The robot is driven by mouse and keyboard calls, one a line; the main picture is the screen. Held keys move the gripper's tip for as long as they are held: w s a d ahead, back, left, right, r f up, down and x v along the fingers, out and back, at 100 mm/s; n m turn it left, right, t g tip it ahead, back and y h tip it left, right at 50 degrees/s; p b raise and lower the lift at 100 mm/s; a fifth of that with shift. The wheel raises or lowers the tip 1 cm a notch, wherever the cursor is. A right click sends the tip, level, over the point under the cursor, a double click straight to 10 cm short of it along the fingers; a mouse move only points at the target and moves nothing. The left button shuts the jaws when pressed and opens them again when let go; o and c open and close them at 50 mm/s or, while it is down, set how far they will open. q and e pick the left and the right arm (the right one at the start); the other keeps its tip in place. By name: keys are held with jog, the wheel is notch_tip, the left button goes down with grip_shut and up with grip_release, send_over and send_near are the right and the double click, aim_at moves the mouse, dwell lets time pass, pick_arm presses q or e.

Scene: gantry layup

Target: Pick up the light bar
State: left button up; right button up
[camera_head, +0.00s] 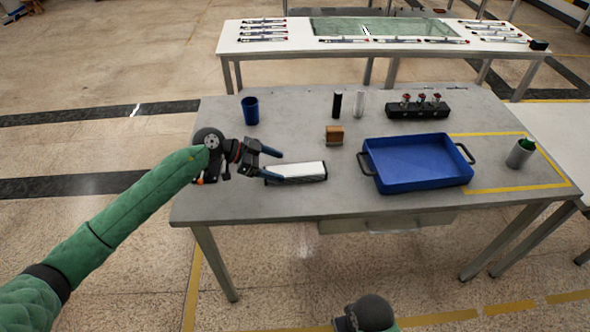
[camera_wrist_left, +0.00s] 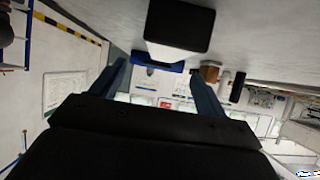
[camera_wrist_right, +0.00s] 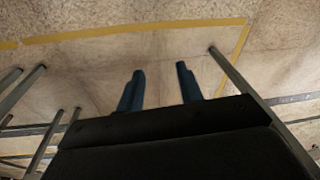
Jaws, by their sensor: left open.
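The light bar (camera_head: 298,172), white on top with dark ends and edges, lies flat on the grey table (camera_head: 235,205) near its front edge. My left gripper (camera_head: 281,166) is open at the bar's left end; its lower finger overlaps that end in the head view. In the left wrist view the bar's black end (camera_wrist_left: 180,26) shows ahead, above the gap between the blue fingers (camera_wrist_left: 158,70). I cannot tell whether they touch it. My right gripper (camera_wrist_right: 160,71) is open and empty, facing the floor in front of the table.
A blue tray (camera_head: 420,184) with dark handles stands right of the bar. Behind are a brown block (camera_head: 334,135), black cylinder (camera_head: 337,104), white cylinder (camera_head: 359,104), blue cup (camera_head: 250,111) and black fixture (camera_head: 418,112). A grey can (camera_head: 520,153) stands far right.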

aim_at(295, 169)
pick_arm(q)
jog(key=p+x, duration=0.1)
jog(key=x, duration=0.1)
jog(key=w+x, duration=0.1)
jog(key=x, duration=0.1)
jog(key=shift+d+f+p, duration=0.2)
jog(key=shift+d+p, duration=0.05)
jog(key=shift+p, duration=0.1)
jog(key=shift+d+f, duration=0.35)
jog(key=shift+d, duration=0.05)
pick_arm(e)
notch_tip(295, 169, down, 8)
jog(key=w, duration=0.1)
jog(key=shift+f, duration=0.1)
pick_arm(q)
jog(key=c, duration=1.2)
